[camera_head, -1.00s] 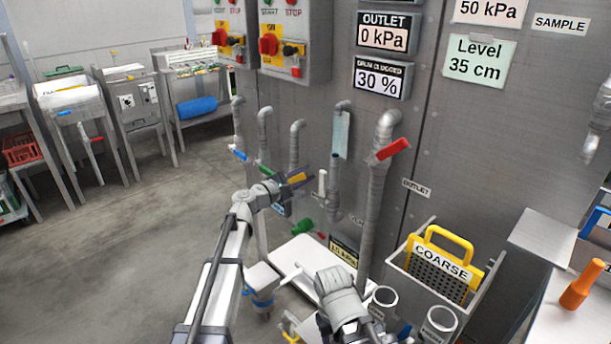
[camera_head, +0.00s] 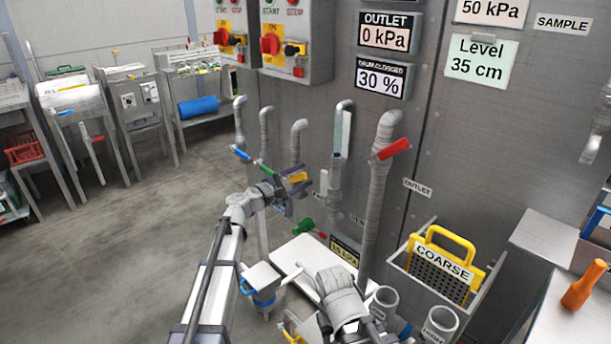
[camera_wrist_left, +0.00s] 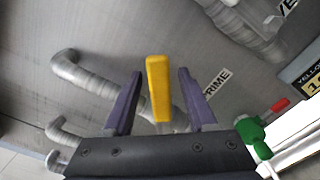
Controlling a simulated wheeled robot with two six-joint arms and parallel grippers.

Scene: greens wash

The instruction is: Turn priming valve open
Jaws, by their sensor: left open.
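The priming valve's yellow handle (camera_head: 298,177) is on the pipework against the grey metal wall. In the left wrist view the yellow handle (camera_wrist_left: 158,88) stands upright in the picture, next to a label reading PRIME. My left gripper (camera_head: 296,179) is open, with its purple fingers on either side of the handle. In the left wrist view a gap shows between the handle and each finger of my left gripper (camera_wrist_left: 158,100). The valve body is mostly hidden behind the handle and gripper. My right arm shows at the bottom, but its gripper cannot be made out.
A pipe with a red handle (camera_head: 390,149) stands to the right. Blue (camera_head: 241,153) and green (camera_head: 303,228) handles are close to my left arm. A yellow-handled COARSE screen (camera_head: 437,260) sits in a holder at lower right. Open floor lies to the left.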

